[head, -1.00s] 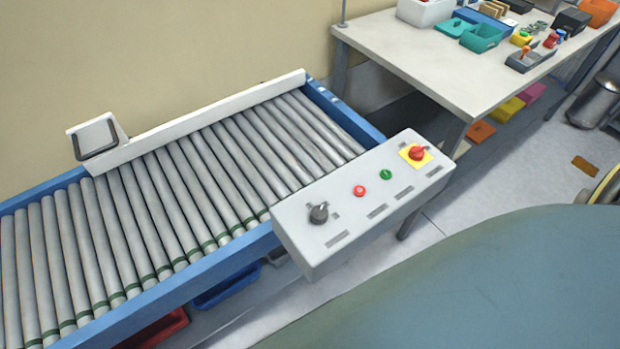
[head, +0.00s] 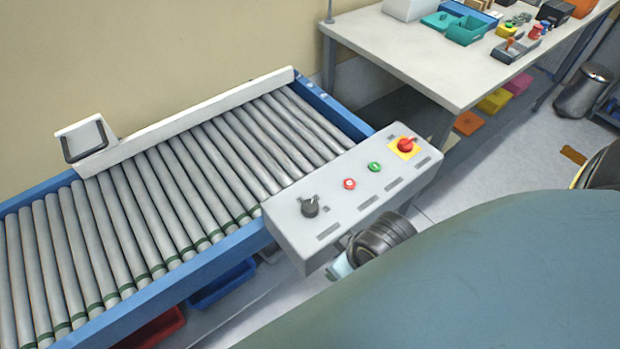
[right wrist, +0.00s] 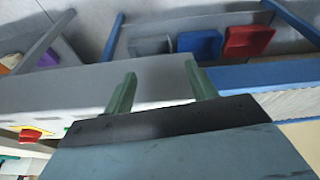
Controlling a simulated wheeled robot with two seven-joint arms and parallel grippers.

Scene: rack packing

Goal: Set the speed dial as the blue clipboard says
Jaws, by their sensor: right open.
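The speed dial (head: 310,206) is a dark grey knob on the light grey control box (head: 335,195), at the left end of its top face in the head view. My right gripper (head: 341,267) shows only partly, low beside the box's near side. I cannot make out the dial in that view. The blue clipboard is not visible. My left gripper is out of view.
A red button (head: 349,184), a green button (head: 374,167) and a red emergency knob (head: 406,145) on yellow share the box. The roller conveyor (head: 180,262) lies left. A table (head: 410,48) with bins stands behind. Red (head: 155,329) and blue (head: 222,285) trays lie below the conveyor.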

